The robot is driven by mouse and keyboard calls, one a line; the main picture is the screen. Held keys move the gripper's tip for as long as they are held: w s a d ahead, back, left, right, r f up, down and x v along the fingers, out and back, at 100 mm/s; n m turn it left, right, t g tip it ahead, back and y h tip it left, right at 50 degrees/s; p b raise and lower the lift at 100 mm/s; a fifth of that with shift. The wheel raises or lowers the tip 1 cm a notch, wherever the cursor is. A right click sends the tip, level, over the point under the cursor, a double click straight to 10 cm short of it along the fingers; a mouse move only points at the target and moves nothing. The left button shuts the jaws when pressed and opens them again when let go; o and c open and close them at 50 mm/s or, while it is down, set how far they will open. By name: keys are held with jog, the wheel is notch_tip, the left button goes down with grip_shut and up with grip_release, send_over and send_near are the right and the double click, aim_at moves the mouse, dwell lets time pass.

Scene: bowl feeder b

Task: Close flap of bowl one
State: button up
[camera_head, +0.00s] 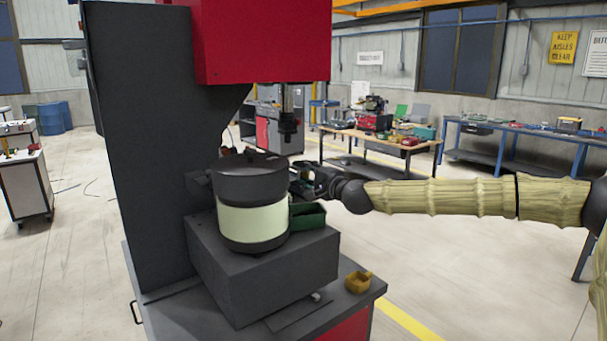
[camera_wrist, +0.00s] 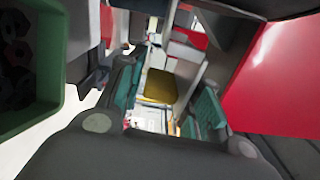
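The bowl (camera_head: 253,222) is a dark drum with a wide pale green band, standing upright on a grey block. Its top (camera_head: 252,178) is dark; I cannot make out a separate flap or tell whether it is open. My gripper (camera_head: 308,184) reaches in from the right and is close to the bowl's right side; contact cannot be told. In the wrist view, its two teal-padded fingers (camera_wrist: 163,92) stand apart. A yellow object (camera_wrist: 160,86) shows between them, seemingly beyond the fingers, and I cannot tell what it is.
A green bin (camera_head: 308,217) sits beside the bowl, below my gripper; a green bin with dark parts (camera_wrist: 58,60) fills the wrist view's left edge. The red-headed machine (camera_head: 262,40) rises behind the bowl.

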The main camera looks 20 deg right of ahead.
aim_at(297, 168)
jog(key=shift+f, duration=0.1)
jog(key=c, duration=0.4)
jog(key=n+b, duration=0.2)
jog(key=n, duration=0.1)
jog(key=shift+a+r, duration=0.15)
jog(key=shift+r, duration=0.25)
jog(key=n, duration=0.1)
jog(key=n+b, duration=0.1)
jog(key=r+n+b, duration=0.1)
jog(key=n, duration=0.1)
jog(key=shift+s+a, duration=0.2)
jog(key=shift+a, duration=0.1)
jog(key=n+b, duration=0.1)
jog(key=a+r+n+b, duration=0.1)
jog(key=n, duration=0.1)
jog(key=n+b, duration=0.1)
jog(key=n, duration=0.1)
jog(key=shift+s+a+r, duration=0.15)
jog(key=shift+s+a, duration=0.05)
jog(key=shift+s, duration=0.05)
jog(key=shift+r+n, duration=0.1)
jog(key=shift+n, duration=0.3)
